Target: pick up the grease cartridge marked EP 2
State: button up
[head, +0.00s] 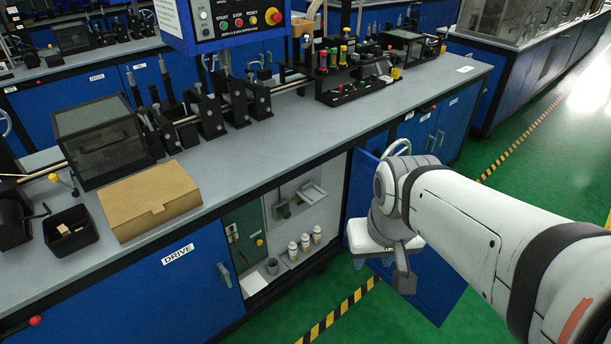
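Three small white cylinders with dark bands, which look like cartridges, stand upright in a row inside the open cabinet under the bench: a left one (293,251), a middle one (305,243) and a right one (316,235). Their markings are too small to read, so I cannot tell which is EP 2. My gripper (404,278) hangs at the end of my arm, to the right of the cabinet opening and apart from the cylinders. Its fingers are not clear enough to show whether it is open or shut.
A grey cup (272,266) stands left of the cylinders. The blue cabinet door (436,290) stands open behind my arm. The grey bench top (262,158) overhangs the opening and carries a cardboard box (150,200). Green floor (385,322) is clear in front.

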aim_at(317, 230)
jog(key=u, duration=0.05)
jog(key=i, duration=1)
jog(key=z, duration=0.05)
